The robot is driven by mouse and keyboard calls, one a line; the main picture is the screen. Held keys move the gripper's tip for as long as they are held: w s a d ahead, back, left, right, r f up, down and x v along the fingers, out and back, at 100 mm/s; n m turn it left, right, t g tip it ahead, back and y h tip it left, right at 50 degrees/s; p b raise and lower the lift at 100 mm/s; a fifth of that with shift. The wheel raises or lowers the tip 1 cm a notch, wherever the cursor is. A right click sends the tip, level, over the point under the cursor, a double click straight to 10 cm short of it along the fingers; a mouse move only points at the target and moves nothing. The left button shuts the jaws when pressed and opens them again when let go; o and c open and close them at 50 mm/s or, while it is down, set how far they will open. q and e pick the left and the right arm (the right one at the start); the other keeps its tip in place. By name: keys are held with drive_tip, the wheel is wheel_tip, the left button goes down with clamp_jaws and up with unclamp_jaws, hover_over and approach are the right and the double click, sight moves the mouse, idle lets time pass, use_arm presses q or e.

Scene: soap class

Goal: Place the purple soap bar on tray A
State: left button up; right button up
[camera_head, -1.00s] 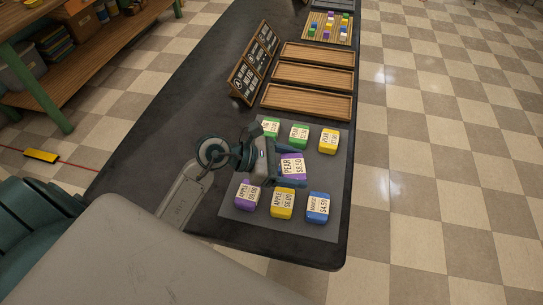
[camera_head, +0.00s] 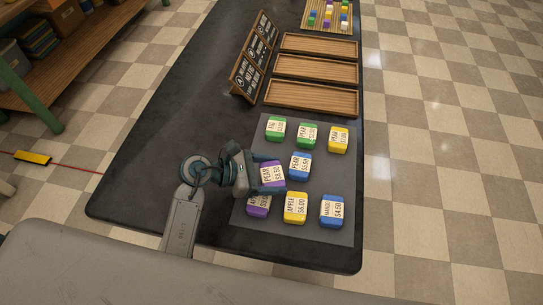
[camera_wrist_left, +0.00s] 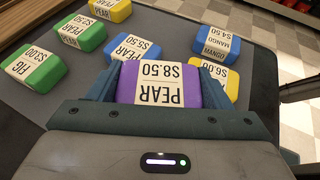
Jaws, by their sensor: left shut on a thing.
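My left gripper (camera_head: 270,176) is shut on a purple soap bar (camera_head: 271,172) labelled PEAR $8.50. In the left wrist view the bar (camera_wrist_left: 158,84) sits between the two fingers, label up. Three wooden trays lie beyond the mat: a near one (camera_head: 311,98), a middle one (camera_head: 316,72) and a far one (camera_head: 318,46). I cannot read which is tray A. My right gripper is out of view.
On the mat lie two green bars (camera_head: 276,128), (camera_head: 308,134), two yellow bars (camera_head: 339,140), (camera_head: 295,207) and two blue bars (camera_head: 300,166), (camera_head: 332,211). A dark upright sign board (camera_head: 255,57) stands left of the trays. Dark tabletop (camera_head: 190,110) to its left is clear.

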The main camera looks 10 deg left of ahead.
use_arm(q)
drive_tip(key=w, duration=0.2)
drive_tip(key=w+a, duration=0.1)
drive_tip(key=w, duration=0.1)
drive_tip(key=w+a+p, duration=0.1)
drive_tip(key=w, duration=0.1)
drive_tip(key=shift+w+f, duration=0.25)
drive_tip(key=shift+w, duration=0.05)
drive_tip(key=f+p, duration=0.1)
drive_tip(key=f, duration=0.2)
drive_tip(key=shift+w, duration=0.2)
drive_tip(key=shift+f, duration=0.3)
drive_tip(key=shift+f, duration=0.1)
drive_tip(key=shift+f, duration=0.15)
drive_tip(key=o, duration=1)
